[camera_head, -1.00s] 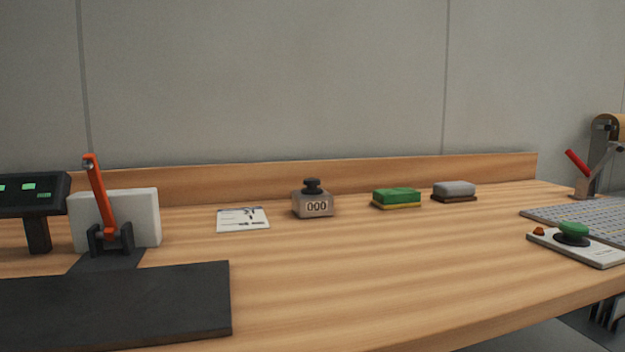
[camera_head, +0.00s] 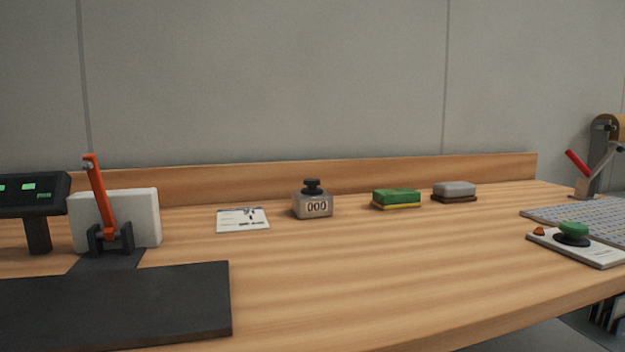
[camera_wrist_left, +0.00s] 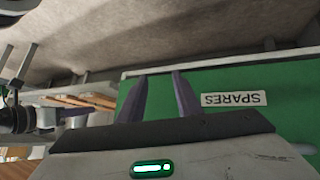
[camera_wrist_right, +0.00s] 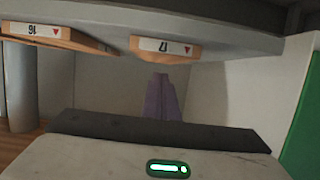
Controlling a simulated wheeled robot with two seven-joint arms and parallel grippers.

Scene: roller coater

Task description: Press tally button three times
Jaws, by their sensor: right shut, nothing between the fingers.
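The tally counter (camera_head: 312,205) stands on the wooden bench near the back, a small grey box with a black button (camera_head: 312,186) on top. Its display reads 000. Neither gripper shows in the head view. In the left wrist view my left gripper (camera_wrist_left: 160,82) has its two fingers apart, with nothing between them, in front of a green panel marked SPARES. In the right wrist view my right gripper (camera_wrist_right: 160,80) has its fingers together and empty, below tags numbered 16 and 17. The counter is in neither wrist view.
On the bench (camera_head: 350,285) a printed card (camera_head: 242,220) lies left of the counter and a green sponge block (camera_head: 396,197) right of it. An orange lever (camera_head: 101,195) stands left; a green-button panel (camera_head: 575,243) lies right. The bench in front of the counter is clear.

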